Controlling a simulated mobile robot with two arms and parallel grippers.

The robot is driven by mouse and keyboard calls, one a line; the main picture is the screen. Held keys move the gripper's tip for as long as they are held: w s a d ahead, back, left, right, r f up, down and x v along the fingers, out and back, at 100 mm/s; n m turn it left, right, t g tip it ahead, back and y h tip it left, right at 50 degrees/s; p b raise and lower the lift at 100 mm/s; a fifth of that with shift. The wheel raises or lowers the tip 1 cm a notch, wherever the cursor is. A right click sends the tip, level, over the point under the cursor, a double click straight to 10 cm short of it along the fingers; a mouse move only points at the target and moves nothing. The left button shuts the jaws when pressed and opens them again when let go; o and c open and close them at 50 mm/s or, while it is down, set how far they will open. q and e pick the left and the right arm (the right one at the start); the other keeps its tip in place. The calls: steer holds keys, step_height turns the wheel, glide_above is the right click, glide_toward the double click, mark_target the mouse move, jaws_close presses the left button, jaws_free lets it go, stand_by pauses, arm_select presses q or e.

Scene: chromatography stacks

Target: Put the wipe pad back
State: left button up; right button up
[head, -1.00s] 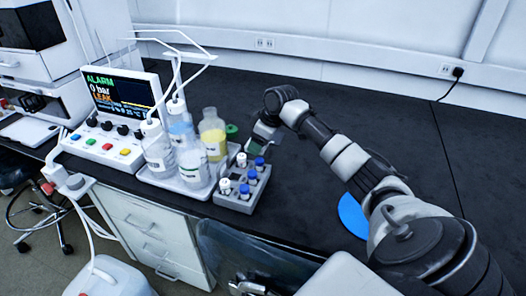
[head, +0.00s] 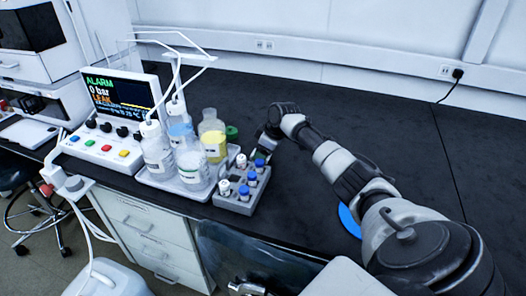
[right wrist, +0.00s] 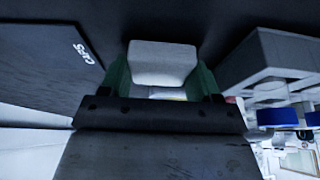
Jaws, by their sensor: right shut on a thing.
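My right gripper (head: 262,146) is over the bench, just behind the vial rack. In the right wrist view its green fingers (right wrist: 162,78) are shut on a pale grey-white block, the wipe pad (right wrist: 163,62). In the head view the pad is too small or hidden to make out. My left gripper cannot be identified in these views.
The grey vial rack (head: 233,201) holds blue- and white-capped vials. Beside it a tray (head: 172,184) carries several bottles. The alarm unit (head: 105,150) stands farther left. A blue disc (head: 348,221) is partly behind my right arm. The back bench is clear.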

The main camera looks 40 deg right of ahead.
steer(key=o, duration=0.9)
steer(key=shift+f, duration=0.1)
steer(key=p+v, duration=0.1)
steer(key=v, duration=1.1)
